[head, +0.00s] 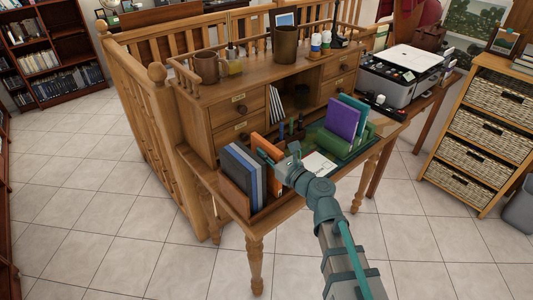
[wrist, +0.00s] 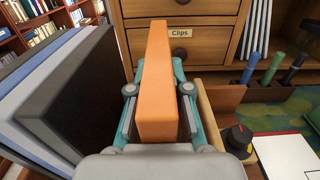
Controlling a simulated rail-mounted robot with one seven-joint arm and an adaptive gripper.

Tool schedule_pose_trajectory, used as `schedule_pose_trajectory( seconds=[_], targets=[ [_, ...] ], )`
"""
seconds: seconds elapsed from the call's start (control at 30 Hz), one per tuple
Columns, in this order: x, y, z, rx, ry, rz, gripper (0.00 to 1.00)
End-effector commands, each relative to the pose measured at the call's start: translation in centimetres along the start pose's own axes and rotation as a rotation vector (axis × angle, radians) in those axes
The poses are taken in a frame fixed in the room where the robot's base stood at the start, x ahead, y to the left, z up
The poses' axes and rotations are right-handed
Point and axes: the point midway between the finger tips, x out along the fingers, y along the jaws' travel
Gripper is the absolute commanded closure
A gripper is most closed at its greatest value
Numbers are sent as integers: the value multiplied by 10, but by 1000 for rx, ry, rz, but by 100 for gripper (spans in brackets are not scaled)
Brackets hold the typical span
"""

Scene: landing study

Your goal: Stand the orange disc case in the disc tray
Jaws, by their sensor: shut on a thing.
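The orange disc case (head: 264,147) stands upright between the fingers of my gripper (head: 279,162). In the wrist view the orange case (wrist: 158,75) fills the space between the two teal fingers (wrist: 158,103), which are shut on it. A wooden tray (head: 234,197) at the left end of the desk holds dark, grey and blue cases standing at its left side. The orange case is to the right of these, with a gap between. The tray's right wall (wrist: 214,122) shows beside my gripper. The case's lower edge is hidden, so I cannot tell whether it touches the tray floor.
A green tray (head: 333,148) with purple and teal upright items is on the right of the desk. The drawer hutch (head: 229,109) rises behind; a printer (head: 401,75) stands at right.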

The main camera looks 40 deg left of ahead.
Motion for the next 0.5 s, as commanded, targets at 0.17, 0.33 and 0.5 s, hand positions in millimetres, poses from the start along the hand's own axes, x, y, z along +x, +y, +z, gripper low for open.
schedule_pose_trajectory(
  seconds=[0.17, 0.33, 0.5],
  targets=[
    [0, 0, 1, 0, -1, 0, 100],
    [0, 0, -3, 0, 0, 0, 81],
    [0, 0, -2, 0, 0, 0, 57]
  ],
)
